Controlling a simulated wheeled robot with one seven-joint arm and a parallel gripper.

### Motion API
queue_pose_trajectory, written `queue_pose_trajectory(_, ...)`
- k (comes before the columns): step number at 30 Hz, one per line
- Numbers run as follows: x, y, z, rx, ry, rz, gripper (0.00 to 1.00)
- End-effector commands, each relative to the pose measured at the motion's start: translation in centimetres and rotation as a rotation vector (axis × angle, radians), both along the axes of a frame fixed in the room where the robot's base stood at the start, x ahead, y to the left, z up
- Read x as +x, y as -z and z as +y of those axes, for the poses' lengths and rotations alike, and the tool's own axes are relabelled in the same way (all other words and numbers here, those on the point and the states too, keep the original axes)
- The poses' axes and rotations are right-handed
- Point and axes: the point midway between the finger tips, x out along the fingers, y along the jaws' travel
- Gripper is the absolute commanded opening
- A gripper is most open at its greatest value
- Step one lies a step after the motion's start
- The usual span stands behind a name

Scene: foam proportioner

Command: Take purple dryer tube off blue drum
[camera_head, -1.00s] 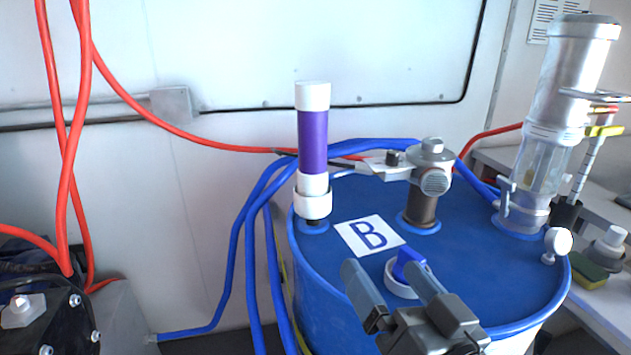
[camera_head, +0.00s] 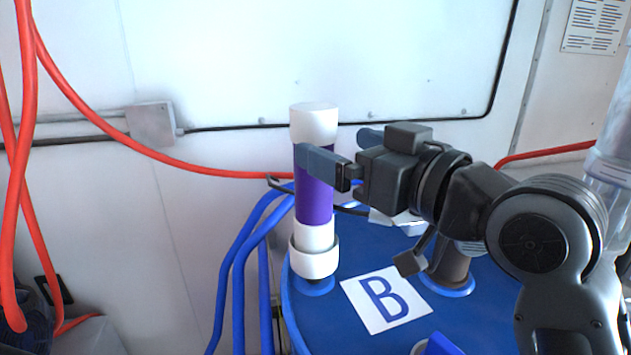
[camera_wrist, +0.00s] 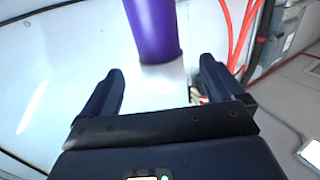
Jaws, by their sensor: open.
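The dryer tube (camera_head: 315,200) stands upright on the blue drum (camera_head: 400,250). It has a purple body and white ends, and its base sits in a white collar (camera_head: 314,258). My gripper (camera_head: 330,147) is open at the tube's upper part, coming from the right. One finger crosses in front of the tube, hiding part of the purple near the top cap; the other is farther back. In the wrist view, the tube's purple body (camera_wrist: 153,28) and a white part show between and beyond my open fingers (camera_wrist: 160,70). I cannot tell whether a finger touches it.
A white label with a "B" (camera_head: 385,299) lies on the drum top. A metal fitting (camera_head: 452,270) stands behind my arm. Blue hoses (camera_head: 237,275) run down left of the drum, and red hoses (camera_head: 150,148) hang at the left. The wall is close behind.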

Motion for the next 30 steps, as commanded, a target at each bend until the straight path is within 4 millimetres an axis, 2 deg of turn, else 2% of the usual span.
queue_pose_trajectory(11,2.3,-0.6,2.3,-0.006,-0.004,-0.001,0.95)
queue_pose_trajectory(16,4.0,-1.4,4.1,-0.007,-0.005,-0.001,0.95)
queue_pose_trajectory(19,4.9,-1.1,5.0,-0.007,-0.005,0.0,0.95)
queue_pose_trajectory(30,5.6,-0.9,5.5,-0.005,-0.003,-0.001,0.94)
